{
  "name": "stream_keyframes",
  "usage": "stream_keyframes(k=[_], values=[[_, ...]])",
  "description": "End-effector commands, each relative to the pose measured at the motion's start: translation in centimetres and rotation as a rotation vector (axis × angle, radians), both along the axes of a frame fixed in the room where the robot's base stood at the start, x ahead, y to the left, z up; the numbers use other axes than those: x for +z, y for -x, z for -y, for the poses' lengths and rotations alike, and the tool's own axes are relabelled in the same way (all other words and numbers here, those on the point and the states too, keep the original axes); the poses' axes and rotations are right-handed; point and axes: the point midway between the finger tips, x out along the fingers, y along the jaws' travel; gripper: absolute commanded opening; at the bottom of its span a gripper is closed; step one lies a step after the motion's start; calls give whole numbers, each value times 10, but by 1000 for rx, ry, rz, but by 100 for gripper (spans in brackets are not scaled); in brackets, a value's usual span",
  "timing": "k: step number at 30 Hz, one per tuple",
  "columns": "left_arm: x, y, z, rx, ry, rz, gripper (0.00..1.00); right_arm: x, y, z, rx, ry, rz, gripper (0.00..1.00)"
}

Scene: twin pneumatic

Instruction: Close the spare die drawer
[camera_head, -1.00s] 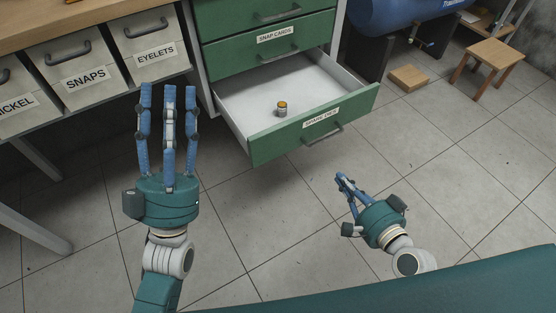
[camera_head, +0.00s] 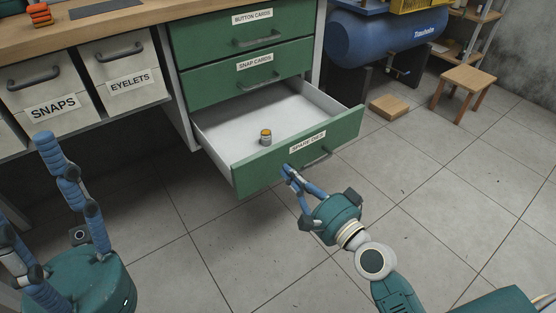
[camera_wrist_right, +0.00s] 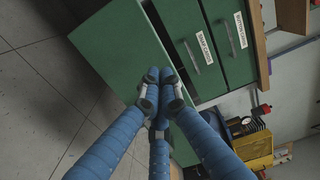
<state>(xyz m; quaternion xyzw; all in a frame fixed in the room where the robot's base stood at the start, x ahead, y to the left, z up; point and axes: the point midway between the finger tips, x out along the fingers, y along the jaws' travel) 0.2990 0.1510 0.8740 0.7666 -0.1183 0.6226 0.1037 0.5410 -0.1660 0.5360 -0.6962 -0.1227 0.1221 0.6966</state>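The spare die drawer (camera_head: 345,134) is the lowest green drawer and stands pulled out, with a label and a dark handle (camera_head: 316,160) on its front. A small jar with an orange top (camera_head: 265,137) stands inside it. My right gripper (camera_head: 289,172) is at the drawer front, left of the handle; contact cannot be told. In the right wrist view its fingertips (camera_wrist_right: 159,80) are drawn together, with nothing seen between them, in front of the green panel (camera_wrist_right: 122,48). My left gripper (camera_head: 52,190) is at the lower left, fingers apart and empty, partly cut off.
The snap cards drawer (camera_head: 247,75) and the button cards drawer above are closed. Labelled bins (camera_head: 128,72) sit left under the wooden bench. A blue compressor tank (camera_head: 385,42), a wooden block (camera_head: 389,107) and a stool (camera_head: 468,78) stand right. The floor before the drawer is clear.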

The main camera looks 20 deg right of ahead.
Motion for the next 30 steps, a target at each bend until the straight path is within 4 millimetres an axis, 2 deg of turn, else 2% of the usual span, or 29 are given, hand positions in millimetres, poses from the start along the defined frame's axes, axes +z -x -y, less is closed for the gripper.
stream_keyframes(k=[3, 9, 25, 30], values=[[-4, 0, 0, 0, 0, 0, 48, 0, -22, -8, -1, -4, 3, 0], [-8, 0, 0, 0, 0, -1, 48, -1, -44, -16, 0, -2, -1, 0], [-8, -1, 0, -1, 0, -2, 48, -1, -50, -18, 0, 1, -2, 0], [-5, -1, 0, -1, 0, -2, 48, 0, -61, -22, 0, -1, -1, 0]])
